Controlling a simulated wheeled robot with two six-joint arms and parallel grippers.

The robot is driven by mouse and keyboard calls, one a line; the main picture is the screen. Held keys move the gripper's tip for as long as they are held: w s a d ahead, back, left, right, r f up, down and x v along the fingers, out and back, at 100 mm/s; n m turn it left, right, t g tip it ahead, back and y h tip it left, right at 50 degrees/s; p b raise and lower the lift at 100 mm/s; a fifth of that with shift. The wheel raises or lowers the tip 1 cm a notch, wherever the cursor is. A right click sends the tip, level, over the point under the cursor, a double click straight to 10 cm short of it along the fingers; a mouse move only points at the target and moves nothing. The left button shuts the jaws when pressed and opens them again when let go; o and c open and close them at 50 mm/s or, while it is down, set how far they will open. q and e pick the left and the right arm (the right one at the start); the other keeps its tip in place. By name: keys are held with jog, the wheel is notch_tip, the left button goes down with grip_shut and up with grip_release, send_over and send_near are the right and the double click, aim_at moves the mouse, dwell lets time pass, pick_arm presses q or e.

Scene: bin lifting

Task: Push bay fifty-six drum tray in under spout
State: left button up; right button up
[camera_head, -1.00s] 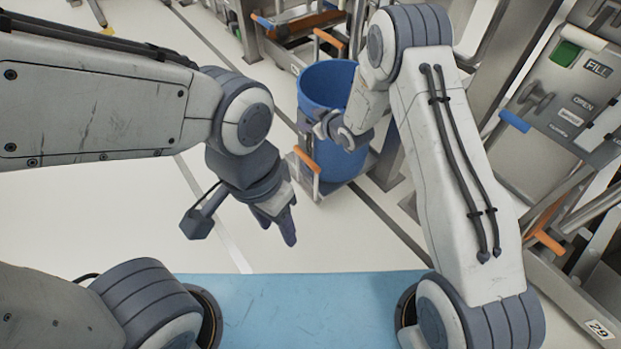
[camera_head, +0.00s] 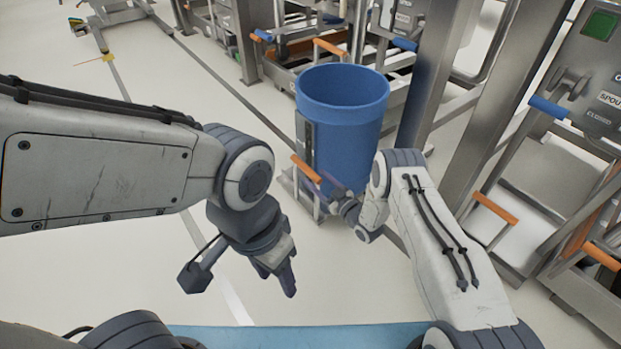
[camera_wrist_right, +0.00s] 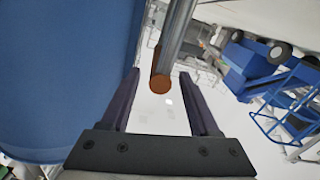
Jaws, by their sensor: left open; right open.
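A tall blue drum (camera_head: 342,120) stands upright on a low tray, mostly hidden, whose upright handle with an orange grip (camera_head: 306,168) is at the near left of the drum. My right gripper (camera_head: 332,185) is low beside the drum, just right of the grip. In the right wrist view, the open fingers of my right gripper (camera_wrist_right: 165,100) have the grip's orange end (camera_wrist_right: 160,83) showing between them, and the drum (camera_wrist_right: 65,80) fills the left side. I cannot tell whether they touch the grip. My left gripper (camera_head: 284,278) is open and empty, over the floor at lower middle.
Steel bay frames and posts (camera_head: 440,70) stand behind and right of the drum. Other orange-gripped handles (camera_head: 495,207) stick out at right. A panel with a green light (camera_head: 600,25) is at upper right. The pale floor (camera_head: 130,260) at left is open.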

aim_at(310, 173)
jog(key=b+x, duration=0.1)
jog(key=x, duration=0.3)
jog(key=shift+f+b, duration=0.15)
jog(key=shift+b, duration=0.15)
jog(key=shift+w+a, duration=0.2)
jog(key=shift+w, duration=0.1)
jog(key=shift+c, duration=0.4)
grip_shut()
dwell(0.5)
